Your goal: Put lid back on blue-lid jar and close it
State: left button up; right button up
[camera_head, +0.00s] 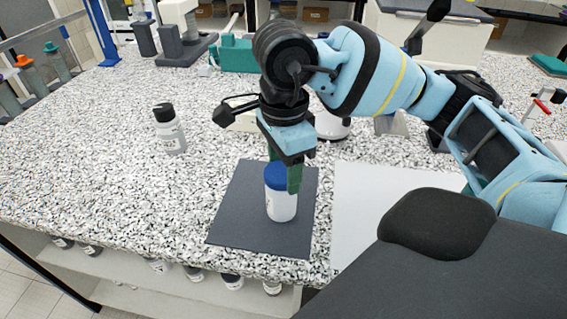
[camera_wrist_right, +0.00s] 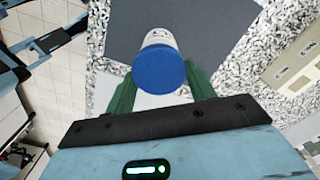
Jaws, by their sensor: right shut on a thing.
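The white jar (camera_head: 281,206) stands upright on the dark grey mat (camera_head: 232,225). Its blue lid (camera_head: 277,174) sits on top of it and looks level; I cannot tell whether it is screwed tight. My right gripper (camera_head: 283,172) points down from above, its green fingers on either side of the lid, shut on it. In the right wrist view the blue lid (camera_wrist_right: 158,70) lies between the fingers, with the white jar body (camera_wrist_right: 160,38) beyond it. My left gripper is not in view.
A white bottle with a black cap (camera_head: 170,130) stands to the left on the speckled bench. A white sheet (camera_head: 375,205) lies right of the mat. Green and grey equipment (camera_head: 232,54) stands at the back.

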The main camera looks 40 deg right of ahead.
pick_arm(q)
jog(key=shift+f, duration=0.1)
pick_arm(e)
jog(key=shift+f, duration=0.1)
jog(key=o, duration=1)
jog(key=shift+o, duration=0.2)
jog(key=shift+r+p, duration=1.85)
jog(key=shift+r, duration=1.75)
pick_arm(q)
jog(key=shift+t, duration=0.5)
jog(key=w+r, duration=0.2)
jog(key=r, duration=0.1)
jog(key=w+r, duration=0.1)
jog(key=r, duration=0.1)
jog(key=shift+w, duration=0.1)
pick_arm(e)
jog(key=shift+f, duration=0.1)
